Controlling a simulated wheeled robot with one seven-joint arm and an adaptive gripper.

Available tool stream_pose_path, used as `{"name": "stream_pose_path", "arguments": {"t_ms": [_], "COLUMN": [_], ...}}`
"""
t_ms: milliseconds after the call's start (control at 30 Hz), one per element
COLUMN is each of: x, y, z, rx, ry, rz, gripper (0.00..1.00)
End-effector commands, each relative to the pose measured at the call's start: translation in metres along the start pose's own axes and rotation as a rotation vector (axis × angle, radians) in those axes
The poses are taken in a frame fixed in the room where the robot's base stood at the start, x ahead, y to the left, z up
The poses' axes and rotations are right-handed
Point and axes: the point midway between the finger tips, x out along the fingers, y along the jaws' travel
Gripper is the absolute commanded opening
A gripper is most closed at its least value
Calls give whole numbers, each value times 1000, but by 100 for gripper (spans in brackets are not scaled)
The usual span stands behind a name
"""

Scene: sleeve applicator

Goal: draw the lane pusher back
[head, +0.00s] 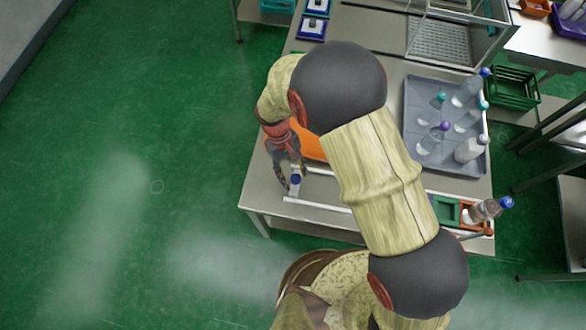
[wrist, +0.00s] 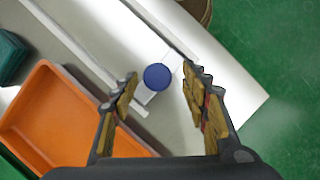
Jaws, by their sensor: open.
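The lane pusher shows in the wrist view as a round blue knob (wrist: 157,77) on a pale block, in a straight lane with light rails. In the head view its blue knob (head: 295,179) is at the left end of the lane (head: 322,211), near the table's front left corner. My gripper (wrist: 160,74) is open, with one fingertip on each side of the knob in the wrist view. I cannot tell whether either finger touches it. In the head view my gripper (head: 288,178) is at the knob and partly hides the pusher.
An orange tray (wrist: 45,120) lies beside the lane. A grey tray (head: 409,118) with several bottles stands at the right. A bottle (head: 485,210) lies tilted by a green and orange fixture (head: 447,211) at the lane's right end. My arm hides the lane's middle.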

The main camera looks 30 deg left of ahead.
Motion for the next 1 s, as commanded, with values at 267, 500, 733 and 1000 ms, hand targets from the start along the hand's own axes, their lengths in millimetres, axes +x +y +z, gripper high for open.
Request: {"name": "stream_pose_path", "arguments": {"t_ms": [267, 500, 733, 1000], "x": [-43, -90, -114, -118], "y": [0, -1, -1, -1], "z": [-2, -2, -1, -1], "rx": [0, -1, -1, -1], "ry": [5, 5, 2, 1], "rz": [1, 1, 0, 0], "gripper": [46, 46, 46, 46]}}
